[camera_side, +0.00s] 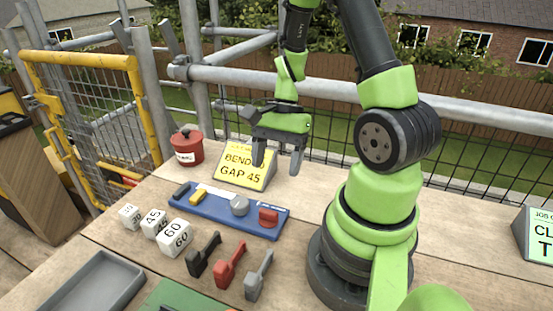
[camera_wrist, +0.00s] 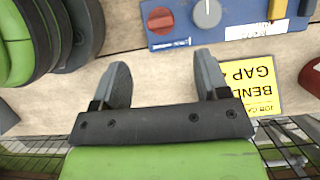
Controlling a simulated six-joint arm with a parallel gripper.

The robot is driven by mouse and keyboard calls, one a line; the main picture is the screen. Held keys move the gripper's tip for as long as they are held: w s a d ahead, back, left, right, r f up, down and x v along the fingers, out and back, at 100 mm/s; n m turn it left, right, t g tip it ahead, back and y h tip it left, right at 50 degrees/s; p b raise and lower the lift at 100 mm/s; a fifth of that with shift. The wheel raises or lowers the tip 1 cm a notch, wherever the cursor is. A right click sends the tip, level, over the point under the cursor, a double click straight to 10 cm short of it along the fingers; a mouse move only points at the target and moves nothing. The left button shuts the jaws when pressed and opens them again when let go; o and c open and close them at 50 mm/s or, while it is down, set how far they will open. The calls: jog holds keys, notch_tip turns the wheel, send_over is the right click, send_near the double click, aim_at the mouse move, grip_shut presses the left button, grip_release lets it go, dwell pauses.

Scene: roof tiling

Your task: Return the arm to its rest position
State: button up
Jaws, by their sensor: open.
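My gripper (camera_side: 278,160) hangs from my green and black arm above the far part of the wooden table, fingers pointing down. Its two grey fingers are apart with nothing between them. In the wrist view, my gripper (camera_wrist: 163,85) also shows open over bare planks. A yellow sign (camera_side: 245,166) reading "BEND GAP 45" stands just left of and behind the fingers. It shows upside down beside the right finger in the wrist view (camera_wrist: 262,98).
Scaffold rails (camera_side: 340,88) and mesh edge the table.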

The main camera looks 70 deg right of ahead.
dwell(0.3)
jog(key=s+a+r+n+t, duration=0.1)
jog(key=a+r+n+t, duration=0.1)
jog(key=r, duration=0.4)
jog(key=s+a+r+n+t+h, duration=0.1)
jog(key=a+r+n+t, duration=0.1)
jog(key=a+r+n, duration=0.3)
jog(key=s+a+r+n+t+h, duration=0.1)
jog(key=s+a+r+n+t, duration=0.1)
jog(key=r+n, duration=0.5)
jog(key=shift+a+r+t, duration=0.6)
jog(key=shift+a+r, duration=0.2)
jog(key=shift+a, duration=0.1)
